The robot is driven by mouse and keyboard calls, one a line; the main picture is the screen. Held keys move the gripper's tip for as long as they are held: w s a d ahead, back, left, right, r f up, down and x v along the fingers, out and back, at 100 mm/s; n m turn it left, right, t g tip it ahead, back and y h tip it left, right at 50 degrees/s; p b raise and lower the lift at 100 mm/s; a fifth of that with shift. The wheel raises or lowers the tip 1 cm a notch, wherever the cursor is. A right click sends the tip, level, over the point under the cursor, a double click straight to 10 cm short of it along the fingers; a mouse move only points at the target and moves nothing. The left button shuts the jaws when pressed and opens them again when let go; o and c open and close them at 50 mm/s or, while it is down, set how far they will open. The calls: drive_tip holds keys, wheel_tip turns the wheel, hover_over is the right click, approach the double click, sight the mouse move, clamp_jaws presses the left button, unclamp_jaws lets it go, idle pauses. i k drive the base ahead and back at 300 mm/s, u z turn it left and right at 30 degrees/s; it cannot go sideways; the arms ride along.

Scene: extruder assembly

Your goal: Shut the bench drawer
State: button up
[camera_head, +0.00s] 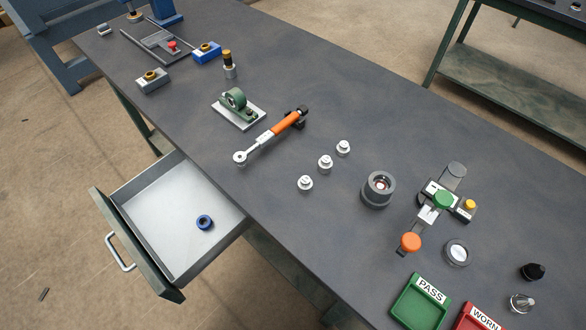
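The bench drawer (150,212) stands pulled out from the bench's left long side, showing a pale inner floor and a dark green-grey front panel. A silver bar handle (119,252) is fixed on the outer face of the front panel. A small blue ring (204,222) lies inside, toward the bench side. The drawer's inner end is hidden under the bench top. My gripper is not in view.
The grey bench top (300,110) holds a torque wrench (284,122), a green clamp fixture (237,101), several small white parts, a dark round housing (378,188), and a green PASS tray (421,303). The floor left of the drawer is mostly clear.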

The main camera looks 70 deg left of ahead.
sight(155, 215)
drive_tip(key=u, duration=3.55)
